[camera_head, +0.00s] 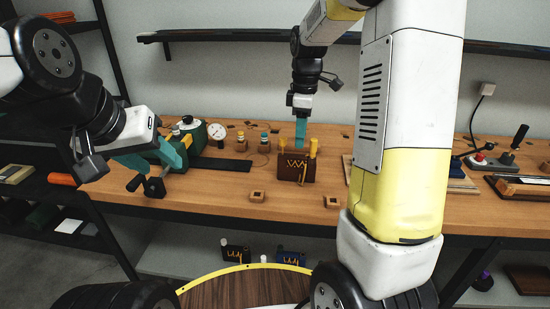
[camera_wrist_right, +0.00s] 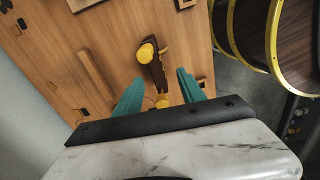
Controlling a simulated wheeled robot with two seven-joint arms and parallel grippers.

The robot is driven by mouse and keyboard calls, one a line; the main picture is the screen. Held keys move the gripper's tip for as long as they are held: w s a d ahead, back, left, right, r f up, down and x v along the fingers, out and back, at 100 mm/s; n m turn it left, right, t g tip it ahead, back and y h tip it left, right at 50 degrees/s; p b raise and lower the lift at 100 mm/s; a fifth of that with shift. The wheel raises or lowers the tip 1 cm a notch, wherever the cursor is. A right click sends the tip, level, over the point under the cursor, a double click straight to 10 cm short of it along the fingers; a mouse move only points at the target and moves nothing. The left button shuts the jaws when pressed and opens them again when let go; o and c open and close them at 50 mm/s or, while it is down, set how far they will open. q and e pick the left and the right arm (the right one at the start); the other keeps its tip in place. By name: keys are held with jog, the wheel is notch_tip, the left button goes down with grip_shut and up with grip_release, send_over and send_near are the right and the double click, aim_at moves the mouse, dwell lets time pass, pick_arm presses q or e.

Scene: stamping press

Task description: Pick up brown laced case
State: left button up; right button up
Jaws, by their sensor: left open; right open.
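The brown laced case (camera_head: 297,175) stands upright on the workbench, with yellow lacing on its front and yellow-capped handles at its top. In the right wrist view the case (camera_wrist_right: 157,72) is seen from above as a narrow brown strip with two yellow round ends, ahead of and between the teal fingers. My right gripper (camera_head: 301,132) points down just above the case, open and empty; its fingers also show in the wrist view (camera_wrist_right: 160,92). I cannot tell whether they touch it. My left gripper (camera_head: 158,160) is open at the left, beside the green press and away from the case.
The green press (camera_head: 190,138) with a dial gauge stands left on the workbench (camera_head: 215,195). Dark and blue laced cases (camera_head: 235,253) (camera_head: 290,257) sit on the lower shelf. My right arm hides part of the bench.

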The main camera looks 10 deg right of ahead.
aim_at(297, 155)
jog(key=shift+w+a+f+n, duration=0.15)
jog(key=shift+w+f+n, duration=0.25)
jog(key=shift+w+f, duration=0.25)
notch_tip(297, 155, down, 8)
jog(key=shift+w+r, duration=0.1)
jog(key=shift+r, duration=0.1)
grip_shut()
